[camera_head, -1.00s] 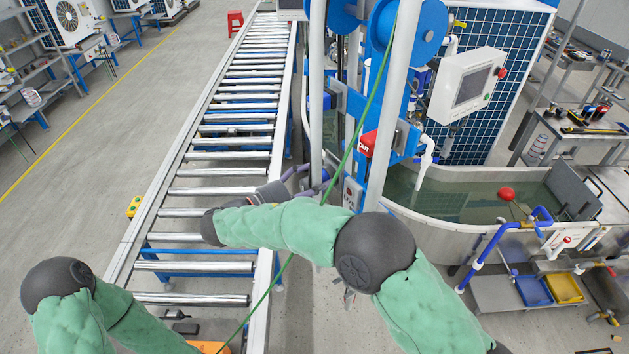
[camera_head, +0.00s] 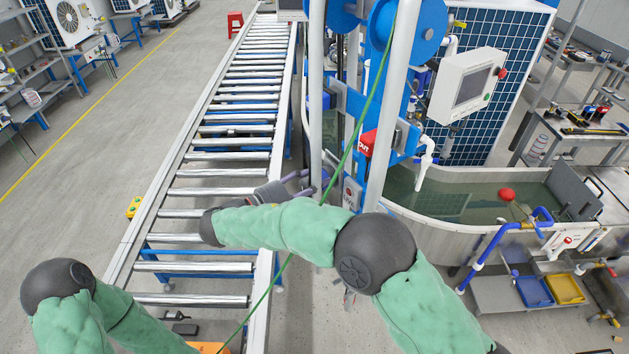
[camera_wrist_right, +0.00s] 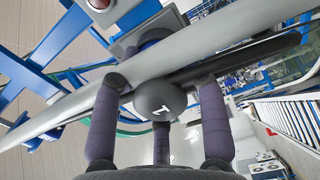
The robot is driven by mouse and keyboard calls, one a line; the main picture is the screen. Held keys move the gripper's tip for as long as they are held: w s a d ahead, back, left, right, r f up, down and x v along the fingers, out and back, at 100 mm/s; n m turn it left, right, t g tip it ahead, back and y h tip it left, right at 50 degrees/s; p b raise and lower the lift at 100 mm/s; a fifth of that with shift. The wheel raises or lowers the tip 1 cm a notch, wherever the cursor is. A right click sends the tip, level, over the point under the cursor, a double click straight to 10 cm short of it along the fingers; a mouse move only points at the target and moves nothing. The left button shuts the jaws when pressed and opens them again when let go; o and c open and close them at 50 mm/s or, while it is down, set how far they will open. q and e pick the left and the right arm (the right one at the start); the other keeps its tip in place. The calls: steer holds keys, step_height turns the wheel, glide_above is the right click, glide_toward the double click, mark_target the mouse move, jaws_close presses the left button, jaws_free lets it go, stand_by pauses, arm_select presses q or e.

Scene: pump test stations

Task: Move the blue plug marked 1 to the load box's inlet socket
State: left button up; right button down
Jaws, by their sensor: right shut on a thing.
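My right gripper (camera_head: 303,184) is beside the white post at the front of the blue pump station. The plug's blue colour does not show there. A pale grey bar or post crosses just beyond the plug, and I cannot tell whether they touch. In the head view the plug is too small to make out. I cannot identify the load box's inlet socket in either view. My left gripper is out of view; only its arm shows.
A small grey box (camera_head: 351,193) with a red button stands close right of my right gripper. A roller conveyor (camera_head: 212,191) runs under the right forearm. A green line crosses in front of the posts. A water tank (camera_head: 443,239) curves at right.

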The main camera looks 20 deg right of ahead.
mark_target(303, 188)
steer(key=shift+a, duration=0.15)
steer(key=shift+v, duration=1.35)
steer(key=shift+s+a+p, duration=0.1)
steer(key=shift+a+p, duration=0.55)
steer(key=shift+p, duration=1.3)
steer(key=shift+s+a+r+p, duration=0.1)
steer(key=shift+s+a+p, duration=0.4)
steer(key=shift+p, duration=1.9)
steer(key=shift+w+a, duration=0.15)
steer(key=shift+a, duration=0.05)
